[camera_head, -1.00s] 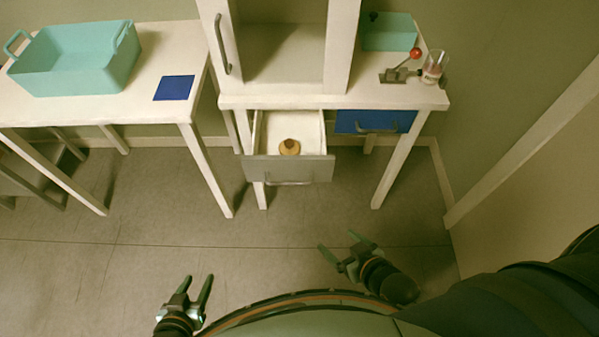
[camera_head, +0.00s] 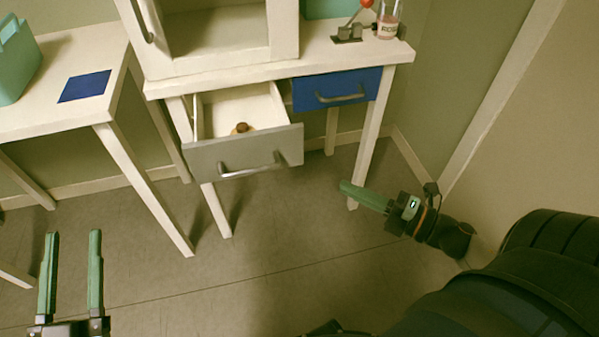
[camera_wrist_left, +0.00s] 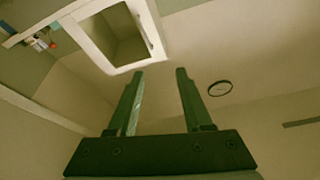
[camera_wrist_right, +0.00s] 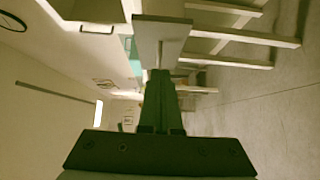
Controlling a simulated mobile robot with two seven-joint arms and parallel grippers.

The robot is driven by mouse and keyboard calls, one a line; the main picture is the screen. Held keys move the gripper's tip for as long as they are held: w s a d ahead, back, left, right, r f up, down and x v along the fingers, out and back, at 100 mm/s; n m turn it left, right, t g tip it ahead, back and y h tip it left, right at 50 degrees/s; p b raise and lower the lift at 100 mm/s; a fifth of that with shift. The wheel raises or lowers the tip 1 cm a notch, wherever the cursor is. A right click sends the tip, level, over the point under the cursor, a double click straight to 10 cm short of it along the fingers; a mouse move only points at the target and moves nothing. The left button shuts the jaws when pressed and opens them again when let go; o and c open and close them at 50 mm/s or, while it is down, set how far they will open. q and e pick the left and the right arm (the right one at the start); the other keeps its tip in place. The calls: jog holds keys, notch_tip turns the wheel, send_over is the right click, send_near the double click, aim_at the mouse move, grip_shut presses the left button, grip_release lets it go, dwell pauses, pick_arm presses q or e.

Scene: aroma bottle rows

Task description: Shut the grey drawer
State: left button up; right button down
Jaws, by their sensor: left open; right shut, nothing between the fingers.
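The grey drawer (camera_head: 240,152) is pulled out from under the white cabinet table, at the left of the blue drawer. Its front has a metal bar handle (camera_head: 250,168). A small brownish round object (camera_head: 242,128) lies inside it. My right gripper (camera_head: 343,186) is shut and empty, to the right of the grey drawer front and apart from it, pointing left. In the right wrist view its closed fingers (camera_wrist_right: 160,72) point at a pale panel; I cannot tell surely what it is. My left gripper (camera_head: 72,234) is open and empty at lower left, away from the drawer; its spread fingers also show in the left wrist view (camera_wrist_left: 159,72).
The blue drawer (camera_head: 337,90) is shut. A white side table (camera_head: 60,115) with a blue mat (camera_head: 85,86) and a turquoise basket (camera_head: 15,62) stands left. Table legs stand below the drawers. A wall closes the right side. The floor in front is clear.

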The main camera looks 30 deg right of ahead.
jog(key=b, duration=0.1)
send_near(287, 151)
jog(key=a+x, duration=0.1)
jog(key=x, duration=0.4)
pick_arm(q)
jog(key=s+r+m+t+h, duration=0.2)
jog(key=s+r+m+h, duration=0.1)
jog(key=r, duration=0.4)
jog(key=shift+s+d+r+m+h, duration=0.3)
jog(key=shift+s+d+h, duration=0.15)
jog(key=shift+h, duration=0.55)
pick_arm(e)
jog(key=shift+w+d, duration=0.3)
jog(key=shift+d, duration=0.15)
